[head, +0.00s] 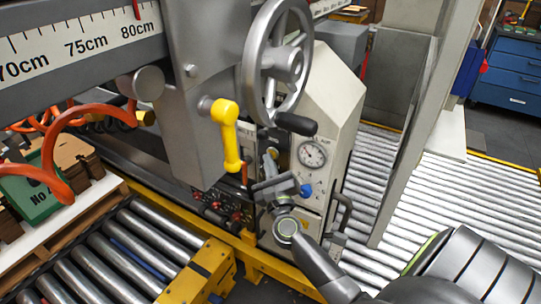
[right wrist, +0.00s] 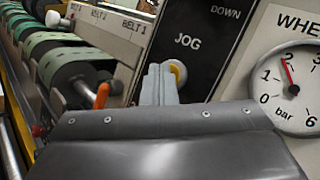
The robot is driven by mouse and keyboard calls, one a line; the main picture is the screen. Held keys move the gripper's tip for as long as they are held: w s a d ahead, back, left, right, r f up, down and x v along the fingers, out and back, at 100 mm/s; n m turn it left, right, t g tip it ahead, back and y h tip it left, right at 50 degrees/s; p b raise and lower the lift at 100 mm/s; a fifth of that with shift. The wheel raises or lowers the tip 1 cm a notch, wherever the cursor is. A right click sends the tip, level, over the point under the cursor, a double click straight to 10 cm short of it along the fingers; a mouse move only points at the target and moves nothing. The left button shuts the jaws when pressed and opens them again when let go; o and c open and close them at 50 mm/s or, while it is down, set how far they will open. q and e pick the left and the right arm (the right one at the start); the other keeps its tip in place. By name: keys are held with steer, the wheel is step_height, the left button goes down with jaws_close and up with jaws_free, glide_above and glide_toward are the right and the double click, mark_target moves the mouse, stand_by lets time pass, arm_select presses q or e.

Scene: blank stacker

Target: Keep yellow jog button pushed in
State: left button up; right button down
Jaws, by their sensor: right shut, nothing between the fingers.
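The yellow jog button (right wrist: 179,72) sits on a black panel below the word JOG in the right wrist view. Only its right part shows; my fingers cover the rest. My right gripper (right wrist: 162,74) is shut and empty, its fingertips at the button's face. They look to be touching it, but I cannot tell how far in the button is. In the head view my right gripper (head: 270,166) reaches up to the panel from below, left of the gauge. My left gripper is not in view.
A pressure gauge (head: 312,154) and a blue knob (head: 306,190) are right of my gripper. A handwheel (head: 280,65) with a dark handle (head: 296,124) hangs above. A yellow lever (head: 228,135) is at the left. An orange lever (right wrist: 101,95) stands by the belts.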

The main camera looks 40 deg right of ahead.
steer(key=shift+s+a, duration=0.35)
steer(key=shift+a, duration=0.5)
steer(key=shift+s+a, duration=0.3)
steer(key=shift+a, duration=0.45)
steer(key=shift+s+a, duration=0.35)
steer(key=shift+a, duration=0.45)
steer(key=shift+s+a, duration=0.3)
steer(key=shift+a, duration=0.45)
